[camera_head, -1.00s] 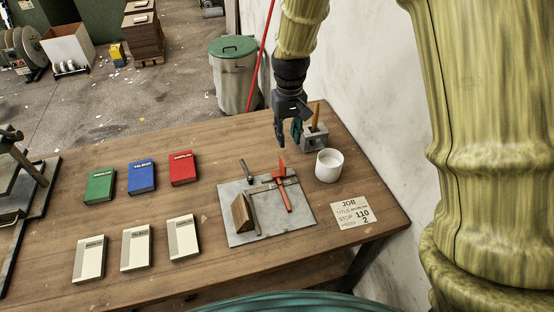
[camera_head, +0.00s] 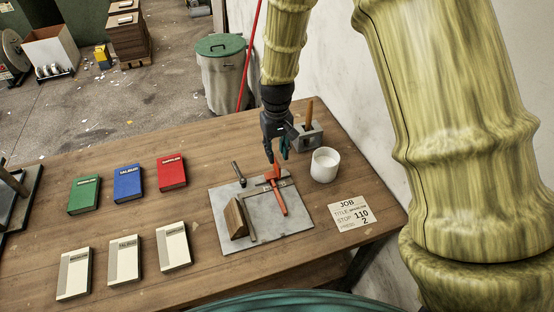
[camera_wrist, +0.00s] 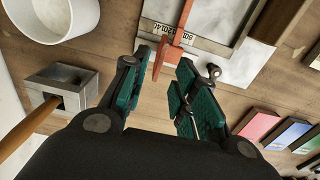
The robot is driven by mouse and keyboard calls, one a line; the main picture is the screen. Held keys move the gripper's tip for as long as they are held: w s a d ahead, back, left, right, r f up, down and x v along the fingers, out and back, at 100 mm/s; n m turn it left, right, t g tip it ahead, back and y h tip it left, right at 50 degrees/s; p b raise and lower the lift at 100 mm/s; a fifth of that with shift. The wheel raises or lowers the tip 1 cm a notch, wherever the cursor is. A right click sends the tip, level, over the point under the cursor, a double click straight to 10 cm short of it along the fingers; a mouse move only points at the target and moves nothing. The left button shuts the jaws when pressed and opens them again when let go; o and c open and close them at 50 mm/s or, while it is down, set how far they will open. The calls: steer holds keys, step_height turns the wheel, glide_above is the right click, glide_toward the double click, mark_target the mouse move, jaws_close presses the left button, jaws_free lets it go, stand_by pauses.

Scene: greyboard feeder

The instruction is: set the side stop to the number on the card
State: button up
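The job card (camera_head: 352,214) lies at the table's right and reads STOP 110, PRESS 2. The side stop stands on a grey metal plate (camera_head: 285,238), with a ruled scale bar (camera_head: 288,187) and a red-orange pointed piece (camera_head: 278,196) across it. The scale also shows in the wrist view (camera_wrist: 178,36), with numbers too small to read surely. A wooden block (camera_head: 234,219) stands against a metal bar on the plate. My gripper (camera_head: 277,158) is above the plate's far edge, at the red piece's far end. In the wrist view its fingers (camera_wrist: 157,95) are apart, with nothing clearly held between them.
A white cup (camera_head: 325,165) and a metal holder with a wooden handle (camera_head: 307,134) stand close right of my gripper. Green, blue and red books (camera_head: 171,172) and several pale books (camera_head: 173,246) lie left of the plate. A wall rises at the right.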

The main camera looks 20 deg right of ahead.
mark_target(277, 162)
steer(key=shift+f+p, duration=0.75)
steer(key=shift+f, duration=1.9)
jaws_close()
